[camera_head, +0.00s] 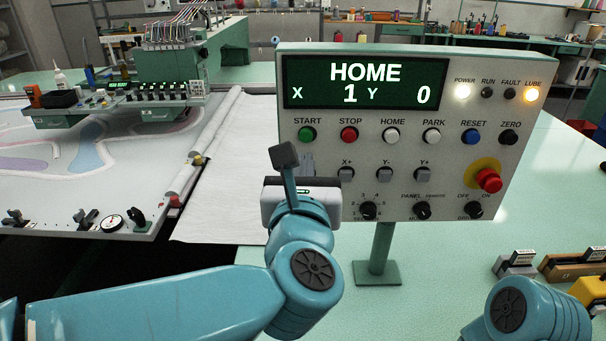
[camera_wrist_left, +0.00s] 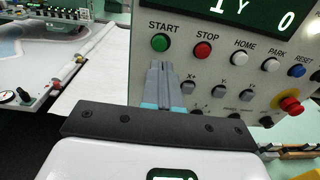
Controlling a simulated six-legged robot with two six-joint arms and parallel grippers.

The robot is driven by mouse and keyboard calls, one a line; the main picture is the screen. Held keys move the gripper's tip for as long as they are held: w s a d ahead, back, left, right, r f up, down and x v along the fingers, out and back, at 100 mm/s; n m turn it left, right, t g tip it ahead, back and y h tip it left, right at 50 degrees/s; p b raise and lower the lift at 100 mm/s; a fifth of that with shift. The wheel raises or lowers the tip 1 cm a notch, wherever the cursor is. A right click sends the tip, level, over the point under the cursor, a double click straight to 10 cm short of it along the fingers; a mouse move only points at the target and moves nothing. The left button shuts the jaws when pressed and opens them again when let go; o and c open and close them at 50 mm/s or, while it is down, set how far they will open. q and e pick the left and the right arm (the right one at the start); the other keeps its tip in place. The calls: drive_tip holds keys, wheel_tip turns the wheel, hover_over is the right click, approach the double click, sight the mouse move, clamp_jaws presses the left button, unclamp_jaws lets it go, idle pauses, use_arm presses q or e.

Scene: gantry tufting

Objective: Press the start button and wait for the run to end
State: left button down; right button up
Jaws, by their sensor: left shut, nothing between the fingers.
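The control panel (camera_head: 440,120) stands on a post, and its display (camera_head: 365,83) reads HOME, X 1, Y 0. The green START button (camera_head: 306,135) is at its upper left. It also shows in the left wrist view (camera_wrist_left: 160,43). My left gripper (camera_head: 307,160) is shut and empty, its fingers pointing at the panel below START. In the left wrist view its fingertips (camera_wrist_left: 159,66) lie just under the button in the picture; a gap shows. My right gripper is out of view.
The red STOP button (camera_head: 349,135) is right of START; X+ (camera_head: 346,173) is close to the fingers. A red emergency button (camera_head: 489,180) is at lower right. The gantry head (camera_head: 165,90) stands over the patterned cloth (camera_head: 100,150) at left.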

sight(305, 137)
use_arm(q)
drive_tip(key=w+p, duration=0.1)
drive_tip(key=w, duration=0.5)
drive_tip(key=shift+a+p, duration=0.1)
drive_tip(key=shift+p, duration=0.3)
drive_tip(key=shift+w, duration=0.3)
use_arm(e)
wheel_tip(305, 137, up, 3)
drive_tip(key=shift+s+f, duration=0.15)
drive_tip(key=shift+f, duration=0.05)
